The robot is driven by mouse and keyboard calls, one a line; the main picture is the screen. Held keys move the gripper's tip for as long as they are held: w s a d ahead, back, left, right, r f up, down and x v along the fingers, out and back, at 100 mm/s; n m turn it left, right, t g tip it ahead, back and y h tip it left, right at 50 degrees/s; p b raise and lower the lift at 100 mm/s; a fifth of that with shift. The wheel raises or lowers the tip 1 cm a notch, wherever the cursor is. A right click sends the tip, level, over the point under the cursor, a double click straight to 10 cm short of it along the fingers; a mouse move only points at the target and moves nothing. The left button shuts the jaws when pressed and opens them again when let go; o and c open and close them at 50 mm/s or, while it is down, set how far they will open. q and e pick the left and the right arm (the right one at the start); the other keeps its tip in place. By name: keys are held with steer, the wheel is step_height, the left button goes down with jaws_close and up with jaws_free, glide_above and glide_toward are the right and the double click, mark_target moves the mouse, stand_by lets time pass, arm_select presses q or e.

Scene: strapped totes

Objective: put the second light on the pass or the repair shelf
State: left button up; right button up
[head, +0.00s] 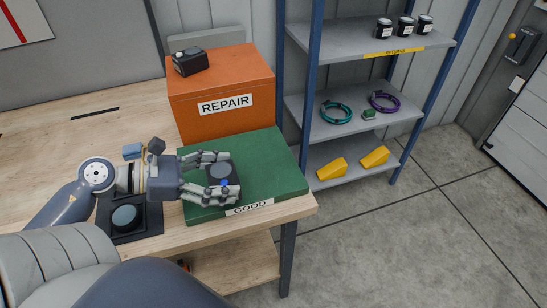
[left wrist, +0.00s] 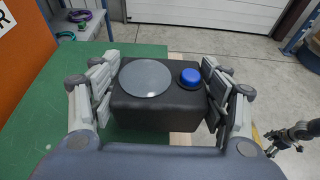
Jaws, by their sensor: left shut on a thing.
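My left gripper (head: 228,172) is shut on a dark light (head: 222,172) with a round grey lens and a blue button. In the left wrist view the light (left wrist: 158,98) sits between the finger pads, lens and button facing the camera. It is over the green GOOD surface (head: 268,155), near its front label; I cannot tell whether it touches. Another dark light (head: 190,62) rests on top of the orange REPAIR box (head: 225,105). My right gripper (left wrist: 293,137) seems to show small at the right of the left wrist view, its jaws unclear.
A black tray with a round teal-grey pad (head: 125,217) lies on the wooden table (head: 50,150) beneath my left wrist. A blue-post rack (head: 365,50) with jars, coiled straps and yellow pieces stands right of the table. Open floor lies at the right.

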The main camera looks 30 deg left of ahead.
arm_select(q)
steer(key=shift+w+r, duration=0.1)
steer(key=shift+w, duration=0.2)
steer(key=w+p, duration=0.1)
steer(key=w, duration=0.3)
steer(key=w+p, duration=0.1)
steer(key=w, duration=0.4)
steer(key=w+f+p, duration=0.1)
steer(key=w, duration=0.4)
steer(key=shift+a+f, duration=0.1)
steer(key=shift+a, duration=0.1)
steer(key=shift+w+f+p, duration=0.1)
steer(key=shift+w+p, duration=0.2)
steer(key=shift+w, duration=0.25)
step_height(320, 180, down, 3)
steer(key=shift+w+f+p, duration=0.1)
steer(key=shift+p, duration=0.5)
steer(key=shift+f, duration=0.2)
steer(key=shift+f, duration=0.1)
